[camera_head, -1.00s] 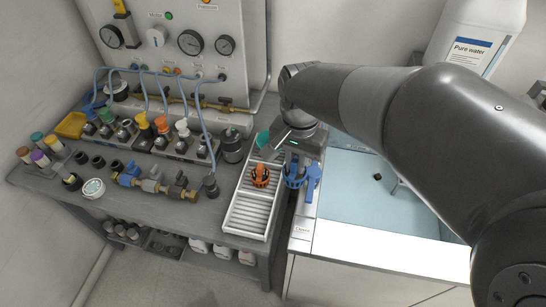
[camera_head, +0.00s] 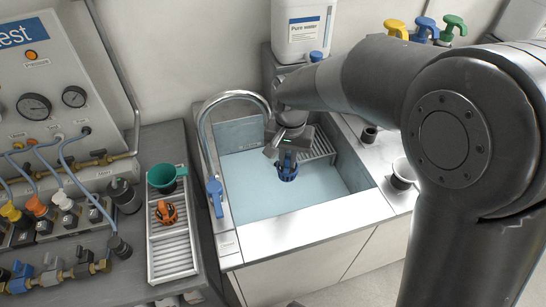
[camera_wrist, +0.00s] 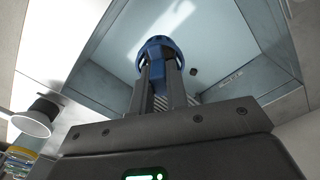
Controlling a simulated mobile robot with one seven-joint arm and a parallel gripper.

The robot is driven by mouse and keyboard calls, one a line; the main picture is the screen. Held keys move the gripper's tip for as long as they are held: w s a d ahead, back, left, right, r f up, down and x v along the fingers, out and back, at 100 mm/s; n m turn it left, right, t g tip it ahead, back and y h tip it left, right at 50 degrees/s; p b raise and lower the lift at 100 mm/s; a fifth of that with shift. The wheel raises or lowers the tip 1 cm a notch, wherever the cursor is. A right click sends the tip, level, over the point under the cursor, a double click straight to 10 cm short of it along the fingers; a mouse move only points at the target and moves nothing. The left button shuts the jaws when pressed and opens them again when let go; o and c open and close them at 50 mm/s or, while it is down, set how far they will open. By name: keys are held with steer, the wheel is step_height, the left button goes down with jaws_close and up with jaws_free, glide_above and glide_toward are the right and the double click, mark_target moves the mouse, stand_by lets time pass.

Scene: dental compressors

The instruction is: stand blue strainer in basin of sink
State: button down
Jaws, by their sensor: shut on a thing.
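The blue strainer (camera_head: 287,167) is held in my gripper (camera_head: 288,155), which is shut on it. It hangs over the light blue basin of the sink (camera_head: 250,190). In the wrist view the blue strainer (camera_wrist: 158,50) sits between the two fingers of my gripper (camera_wrist: 158,75), with its round rim away from the palm. The basin floor (camera_wrist: 215,50) shows beyond it. I cannot tell exactly how high above the floor the strainer is.
A curved faucet (camera_head: 205,125) with a blue lever (camera_head: 215,190) stands at the sink's left edge. A ribbed rack (camera_head: 318,143) lies at the basin's back right. Left of the sink, a slotted tray (camera_head: 172,255) holds an orange strainer (camera_head: 167,213) and a green cup (camera_head: 165,178).

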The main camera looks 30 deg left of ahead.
step_height(320, 180, down, 21)
stand_by(1.2)
stand_by(0.4)
steer(key=shift+f, duration=1.25)
steer(key=c, duration=1.3)
jaws_free()
steer(key=shift+c, duration=0.2)
steer(key=c, duration=0.4)
steer(key=shift+r, duration=0.15)
steer(key=shift+r, duration=3.9)
